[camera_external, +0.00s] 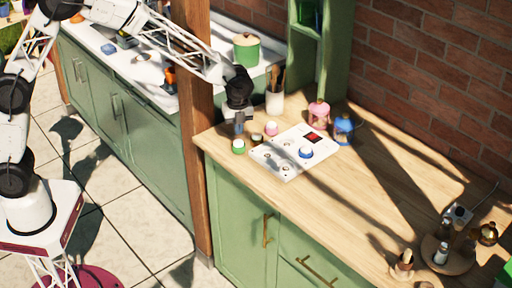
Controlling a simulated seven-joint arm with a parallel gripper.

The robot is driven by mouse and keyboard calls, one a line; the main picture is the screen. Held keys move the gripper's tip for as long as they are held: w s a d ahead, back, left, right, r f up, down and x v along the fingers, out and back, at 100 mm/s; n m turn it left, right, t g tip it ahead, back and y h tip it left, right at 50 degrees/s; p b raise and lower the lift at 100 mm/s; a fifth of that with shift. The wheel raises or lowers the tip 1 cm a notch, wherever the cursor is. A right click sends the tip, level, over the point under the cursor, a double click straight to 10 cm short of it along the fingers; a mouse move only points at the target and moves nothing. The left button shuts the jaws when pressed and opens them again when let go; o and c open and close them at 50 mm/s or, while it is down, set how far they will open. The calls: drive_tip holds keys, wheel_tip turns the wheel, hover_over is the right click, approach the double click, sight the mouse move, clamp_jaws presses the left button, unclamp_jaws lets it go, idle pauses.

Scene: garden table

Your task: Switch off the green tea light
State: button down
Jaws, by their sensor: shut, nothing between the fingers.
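The green tea light (238,146), a small round piece with a pale top, stands on the wooden counter just left of a white panel. My gripper (239,132) points down just above and behind it in the picture. It is shut and empty; whether its tips touch the tea light cannot be told. A similar pink piece (271,128) stands at the panel's back left edge, and a blue one (306,152) sits on the panel's right part. Whether any of them is lit is too small to tell.
The white panel (283,174) has small round fittings and a dark red square. Pink (318,115) and blue (343,129) lantern-like jars stand behind it. A white utensil pot (275,102) and wooden post (197,130) are close to my gripper. The counter's front middle (330,205) is clear.

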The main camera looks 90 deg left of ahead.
drive_tip(key=shift+r, duration=2.15)
drive_tip(key=s+d+r+n+t, duration=0.1)
drive_tip(key=s+d+r+n, duration=0.3)
drive_tip(key=s+d+r, duration=0.55)
drive_tip(key=s+d+r+n, duration=0.3)
drive_tip(key=s+d+r, duration=0.3)
drive_tip(key=s, duration=0.6)
drive_tip(key=s+d+n, duration=0.3)
drive_tip(key=s+d, duration=0.2)
drive_tip(key=s, duration=0.8)
drive_tip(key=s+d+f+n+t, duration=0.1)
drive_tip(key=s+d+n, duration=0.3)
drive_tip(key=s, duration=0.9)
drive_tip(key=shift+d+f+t, duration=0.15)
drive_tip(key=shift+d+t, duration=0.15)
drive_tip(key=shift+d, duration=0.45)
